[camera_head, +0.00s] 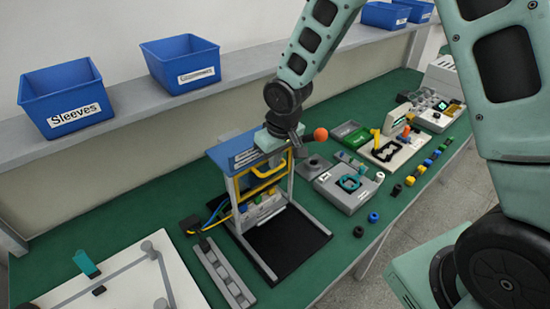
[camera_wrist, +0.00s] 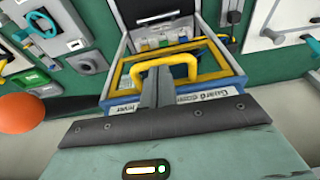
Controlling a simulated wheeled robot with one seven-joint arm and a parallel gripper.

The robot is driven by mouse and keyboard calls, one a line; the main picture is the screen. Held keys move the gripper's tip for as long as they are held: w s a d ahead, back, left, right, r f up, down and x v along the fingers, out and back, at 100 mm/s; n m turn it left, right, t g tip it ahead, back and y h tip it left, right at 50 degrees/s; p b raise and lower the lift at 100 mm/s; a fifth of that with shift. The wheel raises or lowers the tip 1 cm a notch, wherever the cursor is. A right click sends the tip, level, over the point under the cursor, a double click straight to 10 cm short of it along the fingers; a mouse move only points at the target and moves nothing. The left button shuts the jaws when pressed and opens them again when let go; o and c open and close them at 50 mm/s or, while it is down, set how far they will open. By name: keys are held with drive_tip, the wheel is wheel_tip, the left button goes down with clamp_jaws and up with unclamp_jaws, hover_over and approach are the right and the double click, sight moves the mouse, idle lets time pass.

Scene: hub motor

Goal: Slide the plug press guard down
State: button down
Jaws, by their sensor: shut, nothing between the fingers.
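The plug press (camera_head: 237,158) stands on a black base, with a blue top and grey posts. Its yellow guard (camera_head: 262,184) sits high between the posts, just below the blue top. In the wrist view, the guard (camera_wrist: 205,76) has a raised yellow handle (camera_wrist: 180,58), and the blue beam near it carries a label, partly hidden. My gripper (camera_wrist: 157,76) is shut and empty, its fingertips beside the yellow handle; whether they touch it I cannot tell. In the head view, my wrist hides part of the press's top right, and the fingertips are hard to make out.
An orange ball knob (camera_head: 321,134) is close to the right of my wrist; it also shows in the wrist view (camera_wrist: 20,113). A grey fixture (camera_head: 345,190) stands right of the press. Blue bins (camera_head: 62,95) line the shelf behind. Cables run left of the press.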

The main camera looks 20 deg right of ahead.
sight(270, 178)
wheel_tip(270, 178, down, 11)
drive_tip(key=b, duration=0.9)
drive_tip(key=shift+s, duration=0.15)
drive_tip(key=shift+f, duration=0.15)
